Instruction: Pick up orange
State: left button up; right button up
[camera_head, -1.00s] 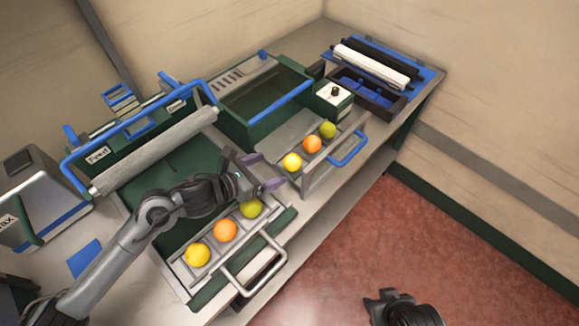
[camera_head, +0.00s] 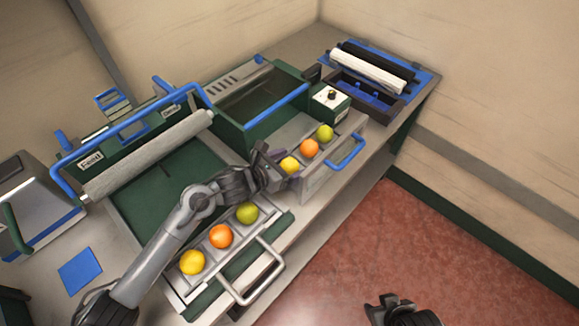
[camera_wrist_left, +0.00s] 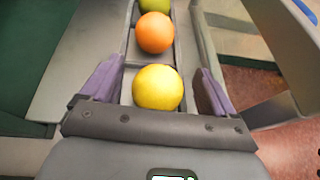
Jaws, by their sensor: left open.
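The far drawer tray (camera_head: 318,168) holds a row of fruit: a yellow one (camera_head: 290,165), an orange one (camera_head: 309,147) and a green one (camera_head: 325,133). My left gripper (camera_head: 280,168) is open at the near end of this row. In the left wrist view the yellow fruit (camera_wrist_left: 158,88) sits between the purple fingertips (camera_wrist_left: 158,85), with a gap on each side. The orange fruit (camera_wrist_left: 155,33) and part of the green one (camera_wrist_left: 156,5) lie beyond it. My right gripper (camera_head: 392,304) shows at the bottom edge; its jaws are unclear.
A nearer drawer tray (camera_head: 212,272) with a metal handle holds another yellow (camera_head: 193,262), orange (camera_head: 221,236) and green fruit (camera_head: 247,213), below my left arm. A blue handle (camera_head: 347,154) fronts the far tray. A white control box (camera_head: 330,97) stands behind it.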

pick_arm(q)
jog(key=shift+c, duration=0.5)
jog(key=c, duration=1)
jog(key=shift+c, duration=0.2)
